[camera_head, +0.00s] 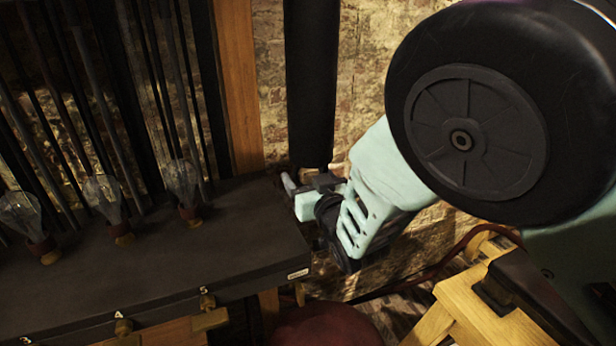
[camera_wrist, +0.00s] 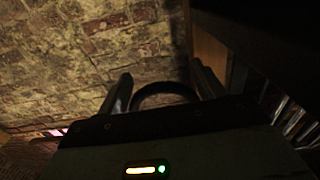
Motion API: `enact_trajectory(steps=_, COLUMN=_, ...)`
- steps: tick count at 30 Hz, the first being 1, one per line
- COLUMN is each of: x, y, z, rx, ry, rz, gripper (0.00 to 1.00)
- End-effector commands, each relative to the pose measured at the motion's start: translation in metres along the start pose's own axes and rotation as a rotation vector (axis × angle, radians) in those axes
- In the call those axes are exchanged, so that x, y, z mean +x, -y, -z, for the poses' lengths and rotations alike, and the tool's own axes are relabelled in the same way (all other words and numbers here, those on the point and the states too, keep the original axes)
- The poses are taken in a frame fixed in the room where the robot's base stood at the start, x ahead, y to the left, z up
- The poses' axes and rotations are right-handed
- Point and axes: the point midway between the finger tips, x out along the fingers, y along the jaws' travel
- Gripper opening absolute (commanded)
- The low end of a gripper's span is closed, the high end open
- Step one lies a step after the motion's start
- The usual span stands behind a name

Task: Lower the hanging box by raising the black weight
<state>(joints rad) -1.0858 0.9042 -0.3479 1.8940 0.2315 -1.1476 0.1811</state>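A tall black cylinder (camera_head: 312,80), which looks like the black weight, stands out upright against the brick wall in the head view. Its top is cut off by the frame. My gripper (camera_head: 300,184) is at its lower end. In the wrist view my gripper (camera_wrist: 166,84) has its two fingers apart, with a dark curved loop (camera_wrist: 165,88) between them. I cannot tell whether the fingers touch the loop or whether it belongs to the weight. I cannot make out the hanging box in either view.
A dark bench (camera_head: 150,255) with several glass bulbs (camera_head: 181,182) and dark rods is at the left. A wooden post (camera_head: 238,85) rises behind it. A dark red rounded thing (camera_head: 328,328) is at the bottom, and a wooden frame (camera_head: 470,305) at lower right.

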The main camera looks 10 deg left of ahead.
Motion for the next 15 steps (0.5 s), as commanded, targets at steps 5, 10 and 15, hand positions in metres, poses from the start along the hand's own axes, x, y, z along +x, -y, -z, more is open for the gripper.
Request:
enact_trajectory(steps=5, x=0.0, y=0.0, z=0.0, rx=0.0, ry=0.0, rz=0.0, gripper=0.21)
enact_trajectory(steps=10, x=0.0, y=0.0, z=0.006, rx=0.001, ry=-0.003, rz=0.0, gripper=0.21)
enact_trajectory(steps=15, x=0.001, y=-0.001, z=0.034, rx=0.004, ry=-0.013, rz=0.0, gripper=0.21)
